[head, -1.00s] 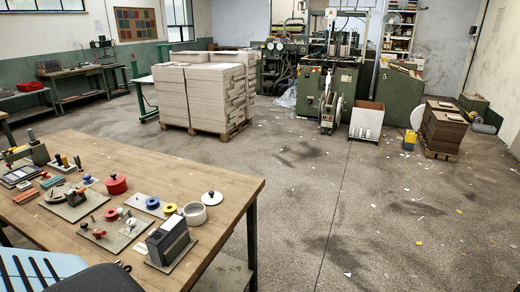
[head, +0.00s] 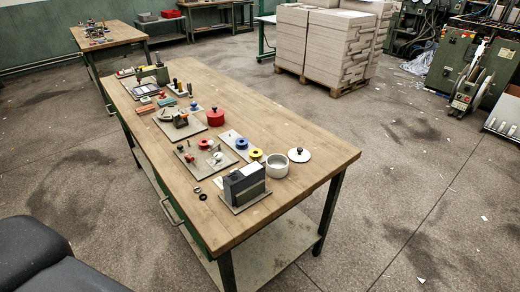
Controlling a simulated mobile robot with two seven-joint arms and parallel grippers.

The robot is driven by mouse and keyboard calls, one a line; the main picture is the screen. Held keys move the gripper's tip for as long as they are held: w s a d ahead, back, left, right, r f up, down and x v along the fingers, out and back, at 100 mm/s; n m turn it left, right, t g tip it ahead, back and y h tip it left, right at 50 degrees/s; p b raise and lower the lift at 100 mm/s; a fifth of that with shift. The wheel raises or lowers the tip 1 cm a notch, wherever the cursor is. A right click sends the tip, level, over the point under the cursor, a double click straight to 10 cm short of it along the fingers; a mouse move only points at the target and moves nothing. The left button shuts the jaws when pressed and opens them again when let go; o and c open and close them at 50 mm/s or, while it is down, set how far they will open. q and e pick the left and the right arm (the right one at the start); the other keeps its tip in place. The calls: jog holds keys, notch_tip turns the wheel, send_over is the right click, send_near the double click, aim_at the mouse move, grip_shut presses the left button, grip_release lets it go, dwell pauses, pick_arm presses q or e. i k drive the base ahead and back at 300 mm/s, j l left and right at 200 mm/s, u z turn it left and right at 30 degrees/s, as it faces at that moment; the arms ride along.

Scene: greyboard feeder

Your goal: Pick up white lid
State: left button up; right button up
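The white lid (head: 299,155) is a round disc with a dark knob on top. It lies on the wooden table (head: 315,140) near the right end. A white round pot (head: 277,167) stands open just to the left of the lid, a little nearer to me. Neither of my grippers shows in the head view.
A dark grey box (head: 244,183) on a plate stands left of the pot. A yellow ring (head: 256,154), a blue ring (head: 241,143) and a red pot (head: 215,117) are farther left. A dark chair (head: 40,255) is at lower left. The tabletop right of the lid is clear.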

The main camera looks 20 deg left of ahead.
aim_at(299, 155)
jog(key=i+l+u, duration=0.1)
jog(key=u, duration=0.25)
jog(key=i+l+u, duration=0.2)
jog(key=u, duration=0.2)
jog(key=i+l+u, duration=0.1)
jog(key=u, duration=0.25)
jog(key=l, duration=0.1)
